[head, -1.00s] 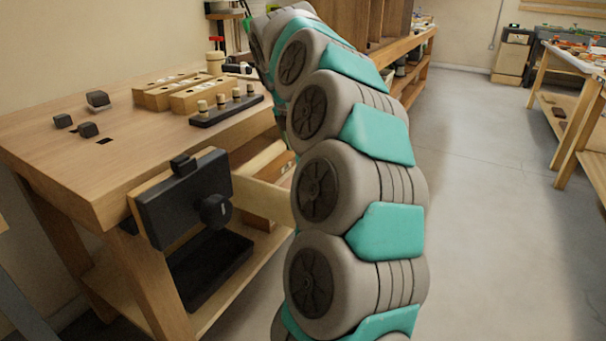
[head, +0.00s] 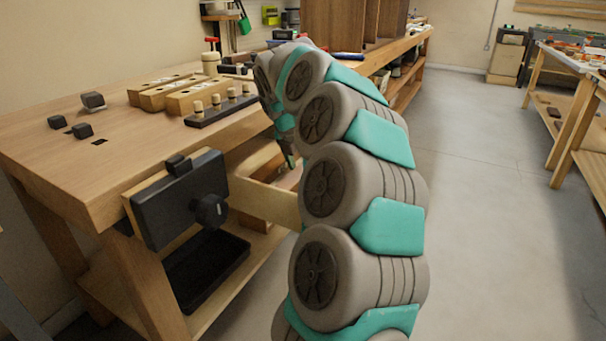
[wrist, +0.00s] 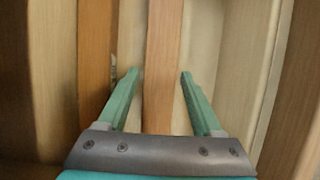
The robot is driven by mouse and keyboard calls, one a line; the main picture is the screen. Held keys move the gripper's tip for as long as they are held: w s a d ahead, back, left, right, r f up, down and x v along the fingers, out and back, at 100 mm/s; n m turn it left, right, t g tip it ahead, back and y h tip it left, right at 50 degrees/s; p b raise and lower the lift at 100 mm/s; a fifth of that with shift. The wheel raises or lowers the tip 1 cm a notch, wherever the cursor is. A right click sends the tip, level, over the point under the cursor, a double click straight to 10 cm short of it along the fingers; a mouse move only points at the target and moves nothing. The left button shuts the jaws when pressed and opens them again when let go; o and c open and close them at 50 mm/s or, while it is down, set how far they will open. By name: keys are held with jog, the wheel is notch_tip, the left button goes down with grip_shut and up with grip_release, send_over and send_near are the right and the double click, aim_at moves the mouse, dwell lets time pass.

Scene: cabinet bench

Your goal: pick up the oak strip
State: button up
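In the wrist view, a medium-brown wooden strip (wrist: 163,45) runs lengthwise between the two green fingers of my gripper (wrist: 160,75). The fingers are apart, with a gap on each side of the strip. I cannot tell for sure that this is the oak strip. A more orange strip (wrist: 97,60) lies to its left. In the head view my gripper (head: 291,160) points down into an open drawer (head: 265,202) at the bench's side. My arm hides part of the drawer, and the strips are not clear there.
Pale walls or boards (wrist: 245,60) flank the strips in the wrist view. The bench (head: 60,165) carries wooden blocks (head: 200,97), a dark rack with pegs (head: 222,108) and small dark pieces. A black vise (head: 178,200) is on its front.

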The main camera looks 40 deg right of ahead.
aim_at(302, 169)
grip_shut()
dwell(0.3)
dwell(0.3)
notch_tip(302, 169, up, 10)
jog(key=p, duration=0.1)
dwell(0.4)
jog(key=shift+r, duration=0.15)
